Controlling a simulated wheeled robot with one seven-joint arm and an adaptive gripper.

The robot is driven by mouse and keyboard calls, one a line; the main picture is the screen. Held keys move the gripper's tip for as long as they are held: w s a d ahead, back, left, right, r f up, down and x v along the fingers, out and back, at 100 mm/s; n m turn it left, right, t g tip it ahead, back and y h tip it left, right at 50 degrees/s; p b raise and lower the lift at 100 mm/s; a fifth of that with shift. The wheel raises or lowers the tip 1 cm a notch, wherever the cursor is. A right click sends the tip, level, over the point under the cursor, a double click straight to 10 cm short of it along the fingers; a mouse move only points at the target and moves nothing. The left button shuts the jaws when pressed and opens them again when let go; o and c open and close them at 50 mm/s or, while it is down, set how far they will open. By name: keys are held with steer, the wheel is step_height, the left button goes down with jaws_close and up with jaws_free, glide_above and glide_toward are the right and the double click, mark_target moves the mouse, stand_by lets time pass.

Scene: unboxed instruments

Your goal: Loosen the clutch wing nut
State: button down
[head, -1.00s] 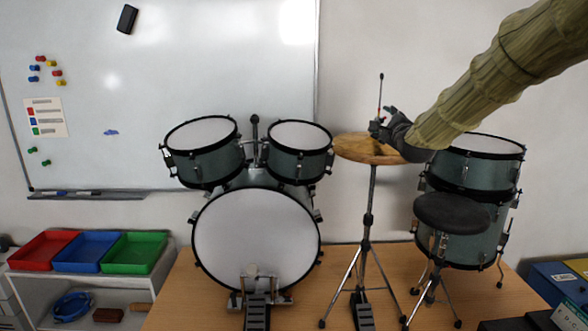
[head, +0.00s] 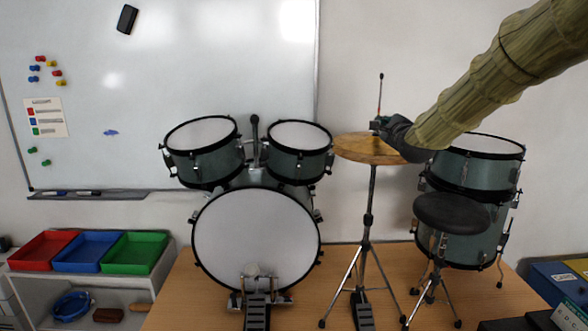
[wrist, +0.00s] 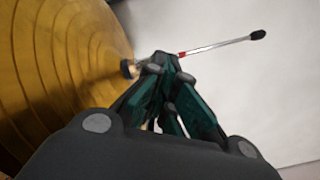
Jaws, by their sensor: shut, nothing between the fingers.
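The hi-hat cymbal (head: 352,148) sits level on its stand, and its brass face (wrist: 60,75) fills the left of the wrist view. A thin rod (head: 380,92) rises above it, with a red mark and a black tip (wrist: 257,35). A small clutch part (wrist: 128,69) shows beside my fingertips; I cannot tell whether it is the wing nut, which may be hidden behind them. My gripper (head: 378,123) is just above the cymbal at the rod. In the wrist view its green-sided fingers (wrist: 166,62) meet at the tips, overlapping the rod's line, with nothing seen held.
Two small drums (head: 300,137) and a bass drum (head: 255,238) stand left of the cymbal. More drums (head: 487,165) and a black stool (head: 452,212) stand to the right, below my arm.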

steer(key=shift+f+n+b, duration=0.1)
steer(key=shift+n+b, duration=0.25)
steer(key=shift+n, duration=0.45)
steer(key=shift+n+b, duration=0.3)
steer(key=shift+n, duration=0.9)
steer(key=c, duration=2.2)
jaws_free()
steer(key=shift+n, duration=0.4)
steer(key=o, duration=1.3)
steer(key=shift+w, duration=0.1)
